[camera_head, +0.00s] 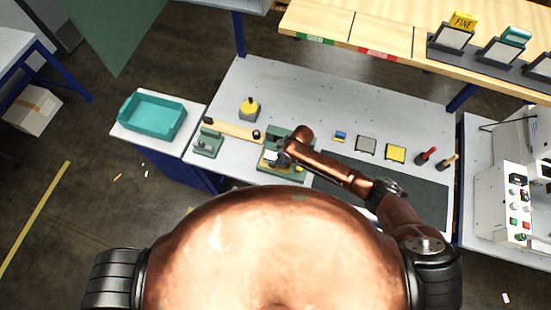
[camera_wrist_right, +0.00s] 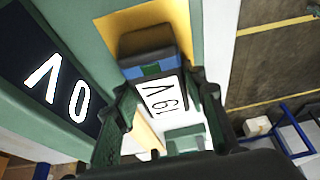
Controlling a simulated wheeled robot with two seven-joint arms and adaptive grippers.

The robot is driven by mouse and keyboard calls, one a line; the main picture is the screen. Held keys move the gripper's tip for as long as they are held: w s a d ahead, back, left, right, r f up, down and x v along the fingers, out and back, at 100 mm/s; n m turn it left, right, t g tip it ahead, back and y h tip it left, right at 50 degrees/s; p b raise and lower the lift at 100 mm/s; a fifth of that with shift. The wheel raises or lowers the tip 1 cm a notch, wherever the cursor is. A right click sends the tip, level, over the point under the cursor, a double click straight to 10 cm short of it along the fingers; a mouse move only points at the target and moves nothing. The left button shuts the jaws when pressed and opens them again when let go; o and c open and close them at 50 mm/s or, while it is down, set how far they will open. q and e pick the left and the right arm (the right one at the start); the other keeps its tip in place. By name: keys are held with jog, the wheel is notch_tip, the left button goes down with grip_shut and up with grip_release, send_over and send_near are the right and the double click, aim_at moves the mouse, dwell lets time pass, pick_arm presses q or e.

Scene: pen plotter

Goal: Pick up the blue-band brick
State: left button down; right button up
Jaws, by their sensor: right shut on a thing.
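The blue-band brick (camera_wrist_right: 148,70) is dark, with a blue band and a white label reading "19 V", upside down in the right wrist view. My right gripper (camera_wrist_right: 160,95) has a finger on each side of it and is shut on it. In the head view the gripper (camera_head: 282,156) is over the green device (camera_head: 268,165) on the grey table, and the arm partly hides both. I cannot tell whether the brick touches the device. My left gripper is not in view.
A dark display (camera_wrist_right: 55,90) with white characters is beside the brick. On the table are a yellow-topped grey thing (camera_head: 249,110), a small green device (camera_head: 208,144), a blue-and-yellow block (camera_head: 340,136) and a yellow pad (camera_head: 395,153). A teal tray (camera_head: 152,116) stands left.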

grip_shut()
jog(key=shift+r, duration=0.1)
